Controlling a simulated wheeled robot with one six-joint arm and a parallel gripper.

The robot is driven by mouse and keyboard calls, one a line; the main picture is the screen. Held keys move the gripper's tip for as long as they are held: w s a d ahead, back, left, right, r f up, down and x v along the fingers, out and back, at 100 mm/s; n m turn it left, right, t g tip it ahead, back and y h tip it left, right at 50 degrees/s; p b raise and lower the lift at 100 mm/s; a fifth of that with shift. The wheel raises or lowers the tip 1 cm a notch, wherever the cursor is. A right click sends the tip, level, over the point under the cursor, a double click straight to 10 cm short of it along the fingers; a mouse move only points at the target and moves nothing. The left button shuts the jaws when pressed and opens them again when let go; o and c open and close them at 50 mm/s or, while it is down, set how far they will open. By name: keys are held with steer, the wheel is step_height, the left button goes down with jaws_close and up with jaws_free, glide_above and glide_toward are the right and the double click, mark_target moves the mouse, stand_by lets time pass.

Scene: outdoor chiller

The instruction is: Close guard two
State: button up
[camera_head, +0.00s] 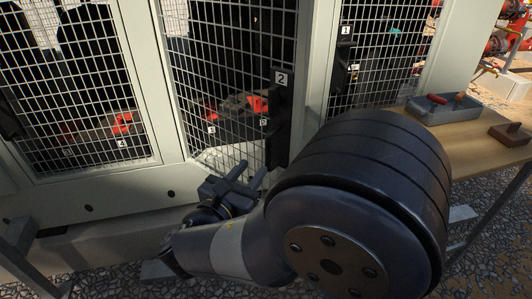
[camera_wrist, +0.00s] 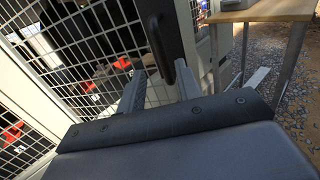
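Guard two (camera_head: 235,60) is a pale-framed mesh panel in the middle of the head view. A dark upright handle plate (camera_head: 278,120) with a "2" label is on its right edge. I cannot tell from these views how far the guard stands open. My gripper (camera_head: 243,178) is low in front of the guard, below and left of the handle plate. In the wrist view, the fingers (camera_wrist: 160,80) are spread apart with nothing clearly held. The dark handle (camera_wrist: 182,75) stands close ahead, near the right finger. Contact cannot be made out.
Another mesh guard (camera_head: 75,90) is at left, and guard one (camera_head: 385,45) is at right. Gravel covers the ground. My arm hides much of the lower middle.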

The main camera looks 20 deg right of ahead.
mark_target(267, 152)
steer(key=b+x, duration=0.1)
steer(key=x, duration=0.8)
steer(key=shift+c, duration=0.3)
jaws_close()
